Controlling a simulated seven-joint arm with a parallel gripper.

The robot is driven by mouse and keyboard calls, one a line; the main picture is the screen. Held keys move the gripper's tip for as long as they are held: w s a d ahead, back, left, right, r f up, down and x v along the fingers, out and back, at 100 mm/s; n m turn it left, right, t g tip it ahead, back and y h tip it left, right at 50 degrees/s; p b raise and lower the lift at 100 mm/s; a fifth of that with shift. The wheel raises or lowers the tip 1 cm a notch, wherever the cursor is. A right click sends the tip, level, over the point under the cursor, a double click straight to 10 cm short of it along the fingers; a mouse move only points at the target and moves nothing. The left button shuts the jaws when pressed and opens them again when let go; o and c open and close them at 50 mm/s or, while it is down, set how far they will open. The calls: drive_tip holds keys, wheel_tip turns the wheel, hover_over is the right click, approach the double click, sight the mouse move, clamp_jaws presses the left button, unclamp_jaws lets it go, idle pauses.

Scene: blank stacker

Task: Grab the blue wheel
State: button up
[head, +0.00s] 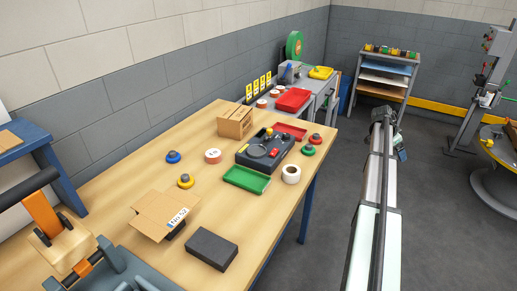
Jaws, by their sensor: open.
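The blue wheel (173,157) is a small blue disc with a grey hub on top. It lies flat on the wooden workbench (120,190), towards the wall side, with bare wood around it. An orange tape roll stands apart to its right, and a similar yellow wheel (185,181) lies nearer the camera.
An open cardboard box (162,214) and a dark block (211,249) stand nearer. A green tray (247,179), black device (265,150) and closed carton (236,122) stand to the right. An orange-and-grey machine (45,215) fills the lower left.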

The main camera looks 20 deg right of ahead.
drive_tip(key=w+a+r+n+t+y, duration=0.1)
drive_tip(key=w+a+r, duration=0.2)
drive_tip(key=w+a, duration=0.6)
drive_tip(key=w+a+r+n+t+y, duration=0.1)
drive_tip(key=w+a+r+t, duration=0.15)
drive_tip(key=w+a, duration=0.65)
drive_tip(key=w+a+r+y, duration=0.2)
drive_tip(key=a, duration=1.1)
drive_tip(key=w+a+r+y, duration=0.1)
drive_tip(key=w+a+r, duration=0.1)
drive_tip(key=a, duration=1.2)
drive_tip(key=w+a+r+y, duration=0.2)
drive_tip(key=w+a, duration=0.1)
drive_tip(key=a, duration=1.1)
drive_tip(key=shift+w+a+m+y, duration=0.1)
drive_tip(key=shift+a+m+y, duration=0.05)
drive_tip(key=shift+m+y, duration=0.15)
drive_tip(key=m+g+y, duration=0.2)
drive_tip(key=y, duration=0.2)
approach(172, 152)
wheel_tip(172, 152, up, 3)
drive_tip(key=d, duration=0.3)
drive_tip(key=x, duration=0.4)
drive_tip(key=a+x, duration=0.1)
drive_tip(key=x, duration=0.4)
drive_tip(key=shift+w+r, duration=0.1)
drive_tip(key=shift+r, duration=0.15)
drive_tip(key=shift+x, duration=2.55)
drive_tip(key=shift+a, duration=0.1)
drive_tip(key=c, duration=1.2)
